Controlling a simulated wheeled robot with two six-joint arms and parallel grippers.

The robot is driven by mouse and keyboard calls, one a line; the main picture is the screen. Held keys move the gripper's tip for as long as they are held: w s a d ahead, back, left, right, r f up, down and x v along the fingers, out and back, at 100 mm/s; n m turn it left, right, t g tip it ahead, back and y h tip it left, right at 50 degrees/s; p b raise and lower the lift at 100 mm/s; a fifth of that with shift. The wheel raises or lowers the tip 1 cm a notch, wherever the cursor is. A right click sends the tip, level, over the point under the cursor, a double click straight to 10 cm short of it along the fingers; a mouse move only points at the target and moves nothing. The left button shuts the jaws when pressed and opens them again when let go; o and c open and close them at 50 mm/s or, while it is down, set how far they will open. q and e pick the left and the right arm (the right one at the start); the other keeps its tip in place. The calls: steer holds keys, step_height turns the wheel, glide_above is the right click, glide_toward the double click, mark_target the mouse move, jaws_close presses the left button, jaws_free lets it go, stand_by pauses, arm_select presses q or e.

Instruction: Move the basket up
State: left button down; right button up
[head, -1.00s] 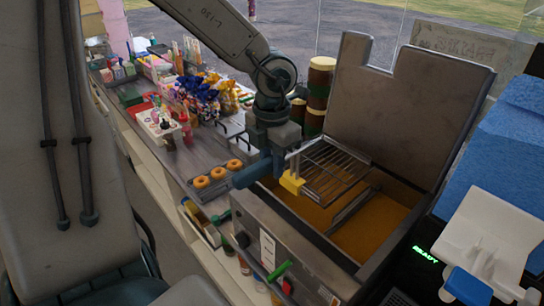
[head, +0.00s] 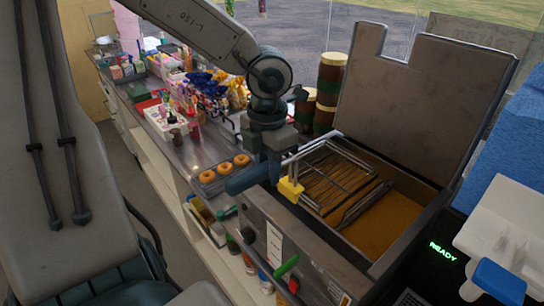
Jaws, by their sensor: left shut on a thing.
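The wire basket (head: 334,178) sits at the left part of the fryer (head: 395,205), over or in the amber oil. Its yellow handle (head: 290,190) is toward the fryer's front left edge. My left gripper (head: 277,182) is closed at this handle, and its arm comes down from the upper left. The fingertips are partly hidden by the gripper body. How deep the basket lies in the oil is hard to tell. My right gripper is not in view.
The fryer's raised lid (head: 420,100) stands behind the basket. Doughnuts (head: 225,170) lie left of the gripper. Dark jars (head: 328,85) stand behind it. A white and blue device (head: 510,240) is at the right.

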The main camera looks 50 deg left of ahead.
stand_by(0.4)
arm_select(q)
steer(key=shift+b, duration=0.35)
step_height(320, 180, down, 3)
steer(key=b, duration=0.4)
stand_by(0.5)
steer(key=c, duration=1.1)
jaws_free()
